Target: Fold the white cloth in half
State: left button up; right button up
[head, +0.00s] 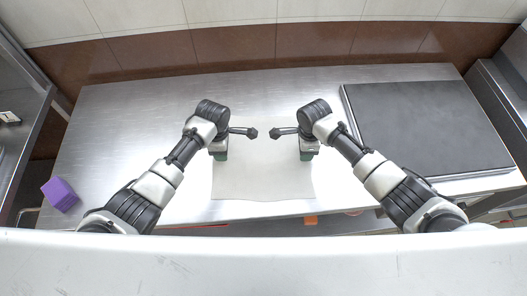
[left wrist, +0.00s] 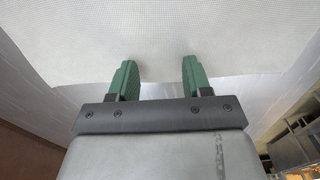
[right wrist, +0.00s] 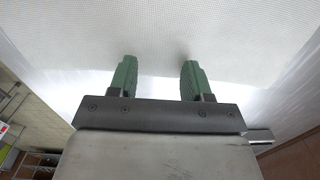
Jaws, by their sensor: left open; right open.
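The white cloth (head: 262,182) lies flat on the steel table, near its front edge and toward the middle. It also fills the upper part of the left wrist view (left wrist: 160,25) and the right wrist view (right wrist: 160,25). My left gripper (head: 220,156) points down over the cloth's left side, its green fingers apart and empty. My right gripper (head: 307,156) points down over the cloth's right side, also open and empty. In both wrist views the fingertips overlap the cloth close to one edge. I cannot tell whether they touch it. My arms hide parts of the cloth's sides.
The steel table (head: 120,130) is bare to the left of the cloth, apart from a purple block (head: 60,193) at the front left. A dark flat slab (head: 425,125) occupies the right. A brown tiled wall (head: 235,45) stands behind the table.

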pick_arm(q)
jog(key=shift+s, duration=0.1)
pick_arm(e)
jog(key=shift+s, duration=0.1)
pick_arm(q)
jog(key=shift+f, duration=0.1)
jog(key=shift+f, duration=0.15)
pick_arm(e)
jog(key=shift+f, duration=0.25)
pick_arm(q)
grip_shut()
pick_arm(e)
grip_shut()
pick_arm(q)
jog(key=shift+r, duration=0.2)
pick_arm(e)
jog(key=shift+r, duration=0.2)
